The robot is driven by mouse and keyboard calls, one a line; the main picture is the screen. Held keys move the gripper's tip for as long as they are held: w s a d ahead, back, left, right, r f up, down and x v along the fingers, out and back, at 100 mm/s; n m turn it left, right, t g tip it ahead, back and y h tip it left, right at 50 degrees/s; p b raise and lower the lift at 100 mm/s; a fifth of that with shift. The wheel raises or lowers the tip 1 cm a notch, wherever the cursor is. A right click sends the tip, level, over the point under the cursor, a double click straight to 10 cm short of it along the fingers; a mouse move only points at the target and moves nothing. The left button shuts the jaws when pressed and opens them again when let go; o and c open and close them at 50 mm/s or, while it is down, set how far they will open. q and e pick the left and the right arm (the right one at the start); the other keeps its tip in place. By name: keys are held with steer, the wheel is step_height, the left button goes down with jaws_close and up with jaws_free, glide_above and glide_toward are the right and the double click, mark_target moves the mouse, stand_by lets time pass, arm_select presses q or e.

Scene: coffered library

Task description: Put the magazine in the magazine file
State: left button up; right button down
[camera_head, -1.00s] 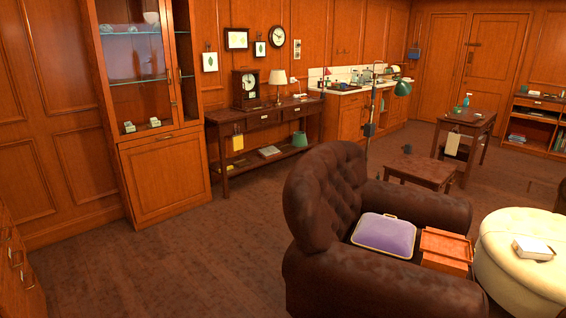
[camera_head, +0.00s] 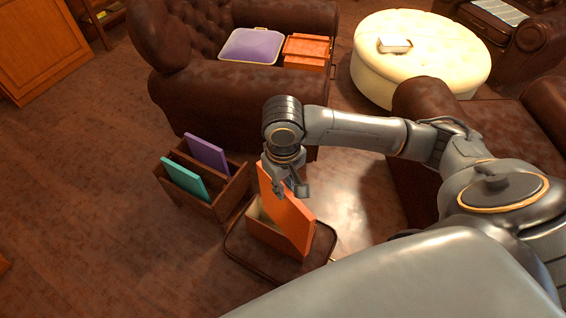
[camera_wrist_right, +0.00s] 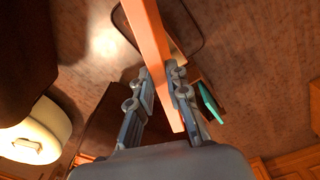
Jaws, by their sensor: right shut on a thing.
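The orange magazine (camera_head: 287,217) is a thin, flat slab, tilted in the head view. My right gripper (camera_head: 289,188) is shut on its upper part. In the right wrist view the magazine (camera_wrist_right: 148,38) runs between the two fingers (camera_wrist_right: 158,96). An open-topped, tan-orange box (camera_head: 267,238), which looks like the magazine file, is below it. The magazine overlaps this box in the picture and hides its right part. I cannot tell whether its lower edge is inside or above the box. My left gripper is not in view.
The box stands on a small dark table or tray (camera_head: 240,254) with a raised rim. Left of it, a wooden rack (camera_head: 226,196) holds a teal slab (camera_head: 184,179) and a purple slab (camera_head: 208,154). Leather armchairs and a cream ottoman (camera_head: 420,72) stand behind. Floor at left is clear.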

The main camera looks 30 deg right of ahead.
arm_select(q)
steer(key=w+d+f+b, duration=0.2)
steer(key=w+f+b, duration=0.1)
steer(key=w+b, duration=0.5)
arm_select(e)
steer(key=w+d+r+n, duration=0.2)
steer(key=w+r+n, duration=0.2)
steer(key=w, duration=0.2)
arm_select(q)
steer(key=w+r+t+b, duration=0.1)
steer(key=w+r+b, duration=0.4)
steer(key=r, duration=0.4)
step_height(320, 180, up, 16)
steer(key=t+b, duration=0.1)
steer(key=b, duration=0.2)
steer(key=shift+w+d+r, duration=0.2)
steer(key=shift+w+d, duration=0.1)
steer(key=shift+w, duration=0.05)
arm_select(e)
step_height(320, 180, down, 28)
steer(key=shift+r, duration=0.15)
steer(key=c, duration=1.3)
jaws_free()
